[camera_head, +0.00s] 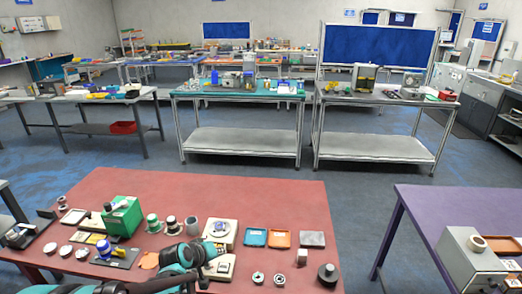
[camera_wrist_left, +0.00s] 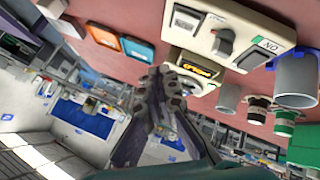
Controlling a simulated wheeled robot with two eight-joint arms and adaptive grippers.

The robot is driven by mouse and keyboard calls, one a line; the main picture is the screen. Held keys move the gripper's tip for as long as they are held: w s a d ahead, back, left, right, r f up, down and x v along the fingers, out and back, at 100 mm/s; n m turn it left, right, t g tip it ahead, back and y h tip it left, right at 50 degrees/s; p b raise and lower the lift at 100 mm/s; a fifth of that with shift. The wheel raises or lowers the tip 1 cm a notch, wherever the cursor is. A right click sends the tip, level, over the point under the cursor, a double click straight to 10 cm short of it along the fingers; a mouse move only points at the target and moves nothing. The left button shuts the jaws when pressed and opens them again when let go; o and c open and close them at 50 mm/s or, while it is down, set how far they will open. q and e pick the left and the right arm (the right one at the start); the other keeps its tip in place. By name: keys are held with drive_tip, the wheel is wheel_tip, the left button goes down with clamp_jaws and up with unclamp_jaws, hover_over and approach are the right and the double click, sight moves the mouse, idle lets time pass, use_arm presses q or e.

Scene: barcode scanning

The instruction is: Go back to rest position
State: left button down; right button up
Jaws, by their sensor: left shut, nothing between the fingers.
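My left arm (camera_head: 165,279) comes in at the bottom left of the head view, over the front of the red table (camera_head: 272,193). My left gripper (camera_head: 205,249) is shut and empty, above the table's items. In the left wrist view the gripper's fingers (camera_wrist_left: 166,82) are together with nothing between them. The wrist view is tilted, with the tabletop items at its upper edge. My right gripper is not in view.
A green box (camera_head: 122,217), a white device with a round dial (camera_head: 220,230), blue (camera_head: 255,237) and orange (camera_head: 280,238) trays and several small parts crowd the red table. Its back right is clear. A purple table (camera_head: 440,205) stands to the right, with floor between.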

use_arm(q)
drive_tip(key=s+r+m+y, duration=0.1)
drive_tip(key=s+r+m, duration=0.1)
drive_tip(key=s, duration=1)
drive_tip(key=s+r+m+g+y, duration=0.1)
drive_tip(key=s+r, duration=0.4)
drive_tip(key=s, duration=0.7)
drive_tip(key=shift+s+r+m+y, duration=0.2)
drive_tip(key=shift+s+m+y, duration=0.25)
drive_tip(key=shift+m, duration=0.45)
